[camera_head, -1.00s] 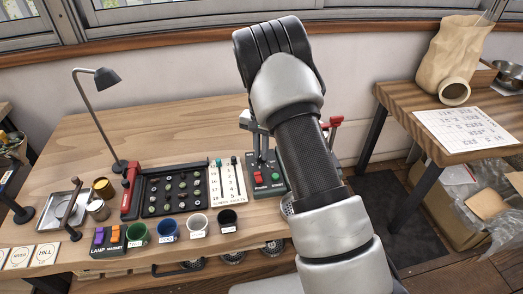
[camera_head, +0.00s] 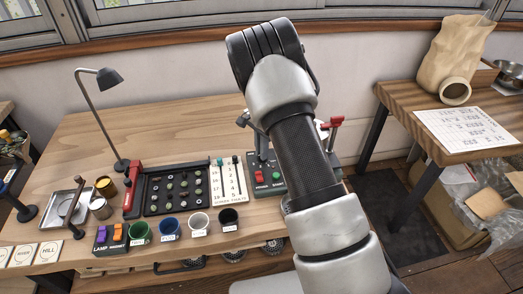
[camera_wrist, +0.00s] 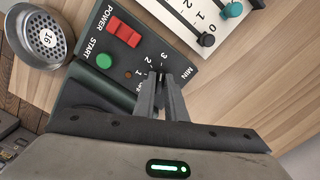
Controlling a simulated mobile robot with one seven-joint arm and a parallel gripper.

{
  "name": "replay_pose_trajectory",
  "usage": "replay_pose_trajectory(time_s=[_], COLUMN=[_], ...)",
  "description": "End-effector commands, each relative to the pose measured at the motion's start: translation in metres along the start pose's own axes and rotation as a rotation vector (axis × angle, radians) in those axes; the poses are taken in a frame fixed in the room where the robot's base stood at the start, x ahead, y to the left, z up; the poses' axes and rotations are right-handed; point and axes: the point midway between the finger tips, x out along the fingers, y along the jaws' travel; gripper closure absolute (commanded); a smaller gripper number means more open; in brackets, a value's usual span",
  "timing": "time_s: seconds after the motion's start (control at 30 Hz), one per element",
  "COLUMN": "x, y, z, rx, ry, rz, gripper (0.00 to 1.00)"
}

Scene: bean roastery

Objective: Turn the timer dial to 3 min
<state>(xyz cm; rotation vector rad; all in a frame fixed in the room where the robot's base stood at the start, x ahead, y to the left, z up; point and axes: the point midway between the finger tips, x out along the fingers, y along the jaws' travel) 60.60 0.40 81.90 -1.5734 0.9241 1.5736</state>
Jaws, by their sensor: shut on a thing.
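The timer panel (camera_wrist: 118,52) is a dark green box with a red POWER switch (camera_wrist: 124,32), a green START button (camera_wrist: 104,61) and white dial marks 1, 2 and 3 beside MIN. In the head view the panel (camera_head: 263,187) is partly covered by my arm. In the wrist view my gripper (camera_wrist: 160,84) is at the dial, with both fingers shut close together around its small dark knob, near the marks. The fingers hide most of the knob, and I cannot tell which mark its pointer faces. My fingertips are hidden in the head view.
A white slider board (camera_wrist: 190,22) stands beside the panel. A perforated metal cup marked 16 (camera_wrist: 47,40) is on its other side. A black bean tray (camera_head: 174,188), several small cups and a lamp (camera_head: 107,77) stand to the left. The rear table (camera_head: 150,125) is clear.

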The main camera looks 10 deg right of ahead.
Motion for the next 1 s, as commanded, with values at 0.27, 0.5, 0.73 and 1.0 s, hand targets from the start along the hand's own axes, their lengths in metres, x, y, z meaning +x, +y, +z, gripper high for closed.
replay_pose_trajectory(time_s=[0.27,0.5,0.73,1.0], x=[-0.001,0.000,-0.004,-0.051], y=[-0.001,0.000,0.000,-0.001], z=[0.000,0.000,0.000,-0.001], rx=[0.003,0.002,0.001,0.000], ry=[0.001,0.000,0.000,0.002], rz=[-0.002,-0.001,-0.002,-0.005], gripper=[1.00,0.70,0.70,0.70])
